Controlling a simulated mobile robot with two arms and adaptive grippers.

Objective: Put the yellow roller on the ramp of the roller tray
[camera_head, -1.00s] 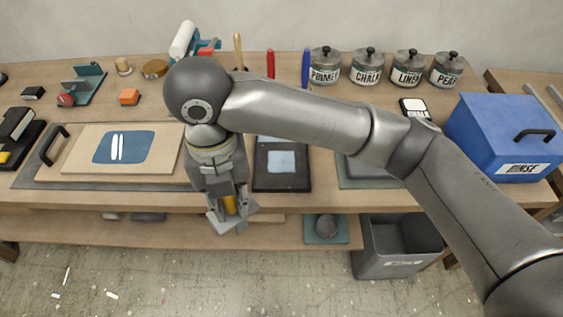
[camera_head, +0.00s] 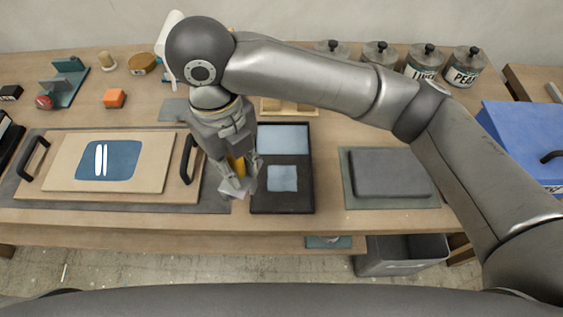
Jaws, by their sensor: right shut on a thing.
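My right gripper (camera_head: 238,188) points down above the bench, close beside the left edge of the black roller tray (camera_head: 263,203). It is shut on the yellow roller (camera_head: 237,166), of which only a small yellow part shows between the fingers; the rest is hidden. The roller tray lies flat on the bench, with a light blue area at its back and a smaller light blue patch on its dark front part. I cannot tell whether the gripper touches the tray's rim. My left gripper is not in view.
A board with a blue print (camera_head: 65,165) and black handles lies left of the gripper. A grey slab (camera_head: 390,172) on a mat lies to the right. Lidded jars (camera_head: 464,67) and a blue box (camera_head: 520,130) stand farther right. A grey bin (camera_head: 400,255) is below the bench.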

